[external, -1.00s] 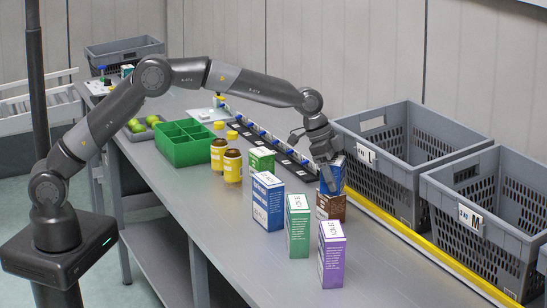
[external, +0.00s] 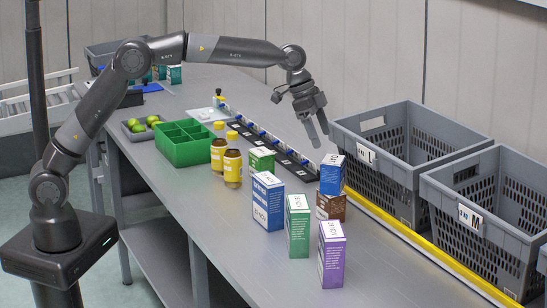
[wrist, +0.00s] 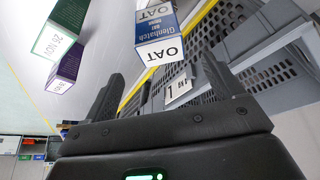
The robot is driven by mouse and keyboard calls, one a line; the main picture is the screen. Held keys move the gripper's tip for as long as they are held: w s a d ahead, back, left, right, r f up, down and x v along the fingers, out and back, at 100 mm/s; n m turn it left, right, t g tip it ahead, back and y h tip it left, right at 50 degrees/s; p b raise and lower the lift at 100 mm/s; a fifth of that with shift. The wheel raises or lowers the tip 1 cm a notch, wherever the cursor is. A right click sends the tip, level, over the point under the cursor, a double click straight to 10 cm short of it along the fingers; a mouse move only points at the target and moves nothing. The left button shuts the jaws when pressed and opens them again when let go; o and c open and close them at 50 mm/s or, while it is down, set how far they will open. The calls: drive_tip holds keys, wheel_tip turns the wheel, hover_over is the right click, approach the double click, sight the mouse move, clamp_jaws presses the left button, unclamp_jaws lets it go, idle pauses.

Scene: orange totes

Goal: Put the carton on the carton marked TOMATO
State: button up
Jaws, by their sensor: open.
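A small blue carton (external: 332,174) stands upright on top of a brown carton (external: 331,207) near the yellow strip. In the wrist view the blue carton (wrist: 157,33) reads OAT. The brown carton's lettering is too small to read in the external view. My gripper (external: 317,133) is open and empty, above and behind the blue carton, apart from it. Its two fingers also show in the wrist view (wrist: 160,92), with nothing between them. No TOMATO marking is readable on any carton.
Blue (external: 267,202), green (external: 298,226) and purple (external: 332,255) cartons stand in front. Another green carton (external: 261,159), yellow-labelled jars (external: 232,168) and a green divided box (external: 184,152) are left. Grey crates (external: 375,125) stand right, behind the yellow edge (external: 400,240).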

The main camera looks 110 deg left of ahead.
drive_tip(key=s+d+r, duration=0.5)
drive_tip(key=s+d, duration=0.4)
drive_tip(key=d, duration=0.2)
drive_tip(key=s+d+r, duration=0.5)
drive_tip(key=s+d, duration=0.5)
drive_tip(key=d, duration=0.1)
drive_tip(key=s+d+f, duration=0.3)
drive_tip(key=s, duration=0.5)
drive_tip(key=s+d+f, duration=0.3)
drive_tip(key=s, duration=0.5)
drive_tip(key=s+d+f+t, duration=0.1)
drive_tip(key=s+d+f, duration=0.2)
drive_tip(key=s, duration=0.4)
drive_tip(key=shift+s+d+f, duration=0.2)
drive_tip(key=shift+s+d, duration=0.2)
